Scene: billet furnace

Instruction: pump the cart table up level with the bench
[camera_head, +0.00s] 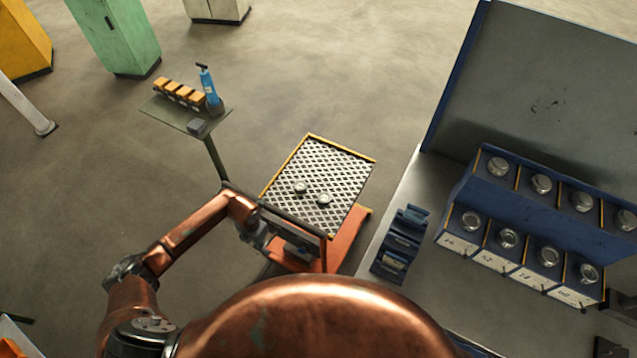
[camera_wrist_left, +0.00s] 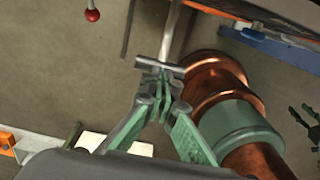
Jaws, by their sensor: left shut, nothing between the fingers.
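The cart (camera_head: 350,225) has an orange frame and a diamond-pattern table top (camera_head: 330,172) with yellow edges. My left gripper (camera_head: 290,250) is at the cart's near end, low beside the table edge and partly hidden. In the left wrist view its green fingers (camera_wrist_left: 160,80) are shut and empty, right at a grey crossbar (camera_wrist_left: 160,64) on a pale rod. I cannot tell whether they touch it. My right gripper is not in view.
A blue rack (camera_head: 530,225) of round metal parts and a small blue holder (camera_head: 400,245) sit on the bench. A small stand (camera_head: 180,118) with orange boxes and a blue bottle is behind left. A red-knobbed lever (camera_wrist_left: 92,14) shows in the wrist view. Floor behind the cart is clear.

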